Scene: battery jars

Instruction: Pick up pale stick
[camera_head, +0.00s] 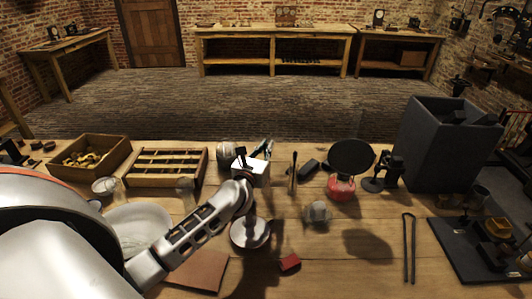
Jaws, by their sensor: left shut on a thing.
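My left gripper (249,212) reaches in from the left and points down just above a round metal dish (262,240). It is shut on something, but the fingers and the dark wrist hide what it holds. I cannot make out a pale stick clearly in this view. A slim brown upright stick (294,172) stands to the right of the gripper, apart from it. My right gripper is not in view.
A white box (262,178) with dark tools stands behind the wrist. A red block (290,262), a grey lump (317,212) and a red jar (341,188) are to the right. A slatted wooden tray (167,181) and a large dark bin (430,140) stand farther back.

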